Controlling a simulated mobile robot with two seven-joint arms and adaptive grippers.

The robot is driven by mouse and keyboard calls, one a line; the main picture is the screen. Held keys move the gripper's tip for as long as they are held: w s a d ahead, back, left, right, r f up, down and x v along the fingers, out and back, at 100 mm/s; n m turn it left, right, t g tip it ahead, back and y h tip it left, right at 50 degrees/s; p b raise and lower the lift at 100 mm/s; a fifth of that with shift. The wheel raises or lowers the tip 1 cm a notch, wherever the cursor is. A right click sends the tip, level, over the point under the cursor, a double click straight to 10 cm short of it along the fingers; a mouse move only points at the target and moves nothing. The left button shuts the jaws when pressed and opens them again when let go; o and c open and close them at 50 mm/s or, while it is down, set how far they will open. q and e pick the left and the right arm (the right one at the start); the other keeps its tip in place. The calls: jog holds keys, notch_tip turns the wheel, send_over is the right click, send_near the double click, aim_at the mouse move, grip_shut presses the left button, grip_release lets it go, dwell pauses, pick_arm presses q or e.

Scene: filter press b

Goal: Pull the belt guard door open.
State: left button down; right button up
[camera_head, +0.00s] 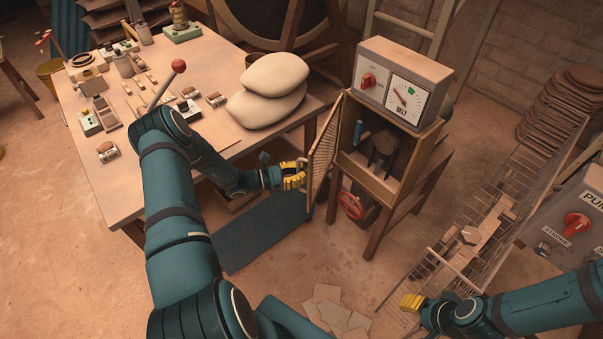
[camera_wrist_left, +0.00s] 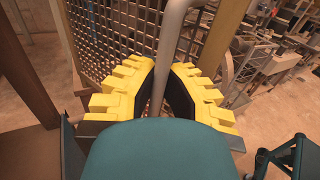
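The belt guard door (camera_head: 323,152) is a mesh panel in a wooden frame on the left side of the belt cabinet (camera_head: 378,186). It stands swung out to the left, and the cabinet's inside shows. My left gripper (camera_head: 301,177) is at the door's outer face. In the left wrist view, the grey bar handle (camera_wrist_left: 172,28) runs between the yellow fingers, which close in on it from both sides, with the door mesh (camera_wrist_left: 122,35) behind. My right gripper (camera_head: 412,302) is low at the right, away from the door; its finger gap does not show clearly.
A control box (camera_head: 403,82) with a red knob and a dial marked BELT sits on the cabinet. A red handwheel (camera_head: 350,205) is below. A workbench (camera_head: 125,185) with sacks (camera_head: 268,92) stands left of the door. Loose sheets (camera_head: 335,308) lie on the floor in front.

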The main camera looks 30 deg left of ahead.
pick_arm(q)
jog(key=shift+s+a+f, duration=0.25)
jog(key=shift+a+f, duration=0.05)
jog(key=shift+a, duration=0.05)
jog(key=c, duration=1)
grip_release()
jog(key=shift+s+a+r, duration=0.1)
jog(key=shift+r, duration=0.05)
jog(key=shift+r, duration=0.15)
jog(key=shift+w+r, duration=0.2)
jog(key=shift+r, duration=0.1)
send_near(318, 152)
jog(key=w, duration=0.1)
jog(key=w+d, duration=0.1)
jog(key=w+d+r, duration=0.1)
jog(key=shift+w, duration=0.3)
